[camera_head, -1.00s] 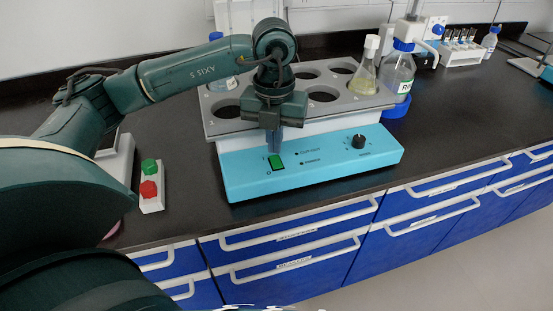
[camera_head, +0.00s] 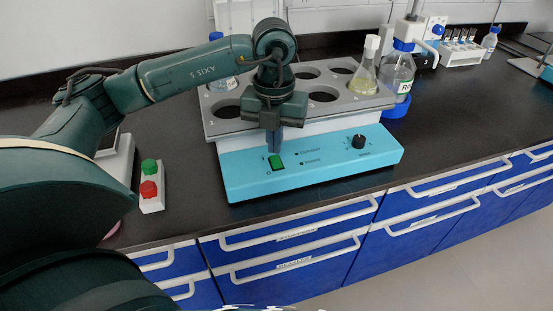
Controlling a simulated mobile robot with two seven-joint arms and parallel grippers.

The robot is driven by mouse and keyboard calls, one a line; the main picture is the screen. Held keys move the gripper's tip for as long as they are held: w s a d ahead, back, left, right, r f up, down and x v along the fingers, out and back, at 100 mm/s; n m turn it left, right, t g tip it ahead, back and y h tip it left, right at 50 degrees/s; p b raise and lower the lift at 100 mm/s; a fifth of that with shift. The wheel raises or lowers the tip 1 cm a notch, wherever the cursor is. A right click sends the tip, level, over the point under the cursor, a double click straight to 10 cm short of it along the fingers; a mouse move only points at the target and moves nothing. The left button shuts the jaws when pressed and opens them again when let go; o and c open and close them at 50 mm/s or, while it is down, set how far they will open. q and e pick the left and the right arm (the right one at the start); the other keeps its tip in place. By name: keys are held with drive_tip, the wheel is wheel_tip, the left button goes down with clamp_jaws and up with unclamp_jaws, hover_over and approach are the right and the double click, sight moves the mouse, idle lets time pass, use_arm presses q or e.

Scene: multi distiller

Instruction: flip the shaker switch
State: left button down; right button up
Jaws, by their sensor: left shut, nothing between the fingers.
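The shaker (camera_head: 340,178) stands on the dark bench, with a light blue front panel and a grey top plate with round holes. Its switch (camera_head: 277,162) is a green rocker on the left of the panel, between the marks I and O. A black knob (camera_head: 359,141) sits to its right. My left gripper (camera_head: 273,149) points down and is shut and empty. Its fingertips are right at the switch's upper edge; I cannot tell whether they touch it. My right gripper is not in view.
A box with a green and a red button (camera_head: 152,196) stands left of the shaker. A flask (camera_head: 366,78) sits in the top plate, and a blue-capped bottle (camera_head: 399,72) stands behind the right end. Blue drawers (camera_head: 290,262) lie below the bench edge.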

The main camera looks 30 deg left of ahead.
sight(275, 158)
use_arm(q)
drive_tip(key=shift+f+b, duration=0.85)
drive_tip(key=shift+f, duration=0.2)
idle(0.5)
drive_tip(key=shift+r, duration=0.2)
drive_tip(key=shift+r+p, duration=2.55)
drive_tip(key=shift+r, duration=0.85)
